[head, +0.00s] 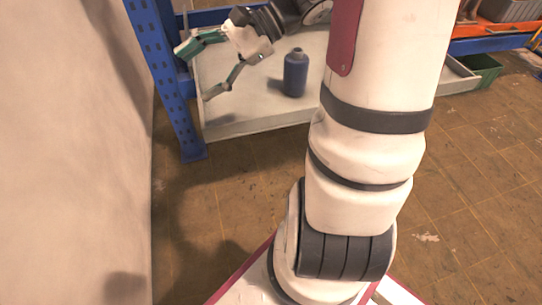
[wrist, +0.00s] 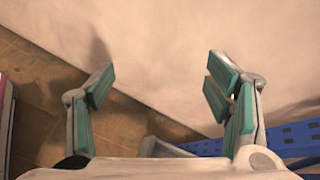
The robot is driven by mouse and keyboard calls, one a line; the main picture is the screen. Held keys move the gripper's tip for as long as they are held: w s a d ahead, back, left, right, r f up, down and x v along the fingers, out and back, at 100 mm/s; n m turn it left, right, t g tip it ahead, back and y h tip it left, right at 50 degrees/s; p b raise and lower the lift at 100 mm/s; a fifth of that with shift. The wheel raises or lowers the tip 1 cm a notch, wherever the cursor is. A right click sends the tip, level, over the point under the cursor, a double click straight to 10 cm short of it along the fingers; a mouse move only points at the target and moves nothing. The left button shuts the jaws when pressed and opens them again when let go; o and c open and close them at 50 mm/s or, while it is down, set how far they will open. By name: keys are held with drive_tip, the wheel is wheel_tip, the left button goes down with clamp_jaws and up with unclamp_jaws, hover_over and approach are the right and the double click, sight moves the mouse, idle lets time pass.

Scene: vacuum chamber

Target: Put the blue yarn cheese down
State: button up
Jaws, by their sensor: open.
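A dark blue bottle-shaped thing (head: 295,73) with a narrow neck, which looks like the blue yarn cheese, stands upright on the grey shelf (head: 255,124) of the blue rack. My gripper (head: 192,72) is to the left of it and apart from it, over the left part of the shelf. In the wrist view my gripper (wrist: 158,92) has its green-padded fingers spread wide with nothing between them. The blue thing is not in the wrist view.
A blue rack post (head: 165,75) stands just left of the shelf. A pale wall (head: 75,150) fills the left side and also shows ahead of my fingers in the wrist view (wrist: 180,45). A green bin (head: 482,72) is at the right. The tiled floor (head: 470,170) at right is mostly clear.

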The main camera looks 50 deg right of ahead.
drive_tip(key=s+a+r+n+g+h, duration=0.1)
drive_tip(key=s+a+n+g+h, duration=0.25)
drive_tip(key=s+a+n, duration=0.4)
drive_tip(key=s+a+r+n+g+h, duration=0.1)
drive_tip(key=s+a+n+g+h, duration=0.3)
drive_tip(key=s, duration=0.7)
drive_tip(key=s+d+n+t+h, duration=0.1)
drive_tip(key=s+d+n+h, duration=0.2)
drive_tip(key=s+n, duration=0.3)
drive_tip(key=shift+s+d+f+t+h, duration=0.15)
drive_tip(key=shift+s+d+t+h, duration=0.2)
drive_tip(key=shift+d, duration=0.05)
wheel_tip(320, 180, up, 29)
drive_tip(key=t+p, duration=0.3)
drive_tip(key=p, duration=2.4)
drive_tip(key=shift+d+t, duration=0.25)
drive_tip(key=shift+t, duration=0.15)
